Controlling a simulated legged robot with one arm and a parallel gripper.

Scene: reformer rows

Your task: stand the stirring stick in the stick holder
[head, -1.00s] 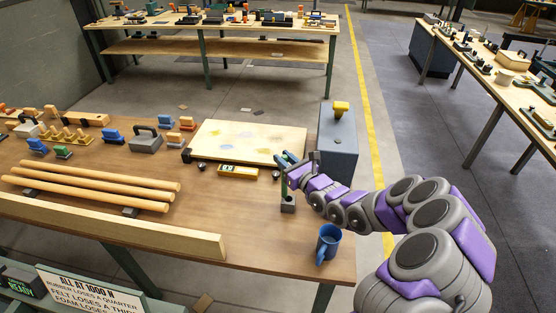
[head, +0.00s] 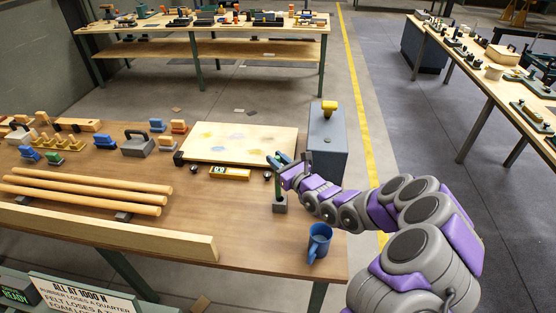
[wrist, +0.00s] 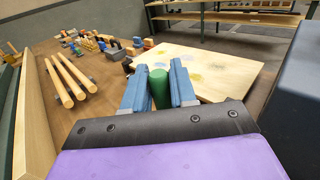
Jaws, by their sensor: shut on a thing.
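The stirring stick is green and upright. In the head view the stick (head: 277,188) runs from my gripper (head: 281,163) down to the stick holder (head: 280,204), a small dark grey block on the table. The lower end of the stick meets the top of the holder; how deep it sits in it I cannot tell. In the wrist view the stick's round green top (wrist: 159,88) is between the two blue fingers of my gripper (wrist: 159,90), which are shut on it. The holder is hidden in the wrist view.
A blue mug (head: 319,242) stands near the table's front right corner. A pale stained board (head: 240,142) and a yellow gauge (head: 230,174) lie behind the holder. Several wooden rods (head: 90,190) lie left. A grey cabinet (head: 325,145) stands beyond the table's right edge.

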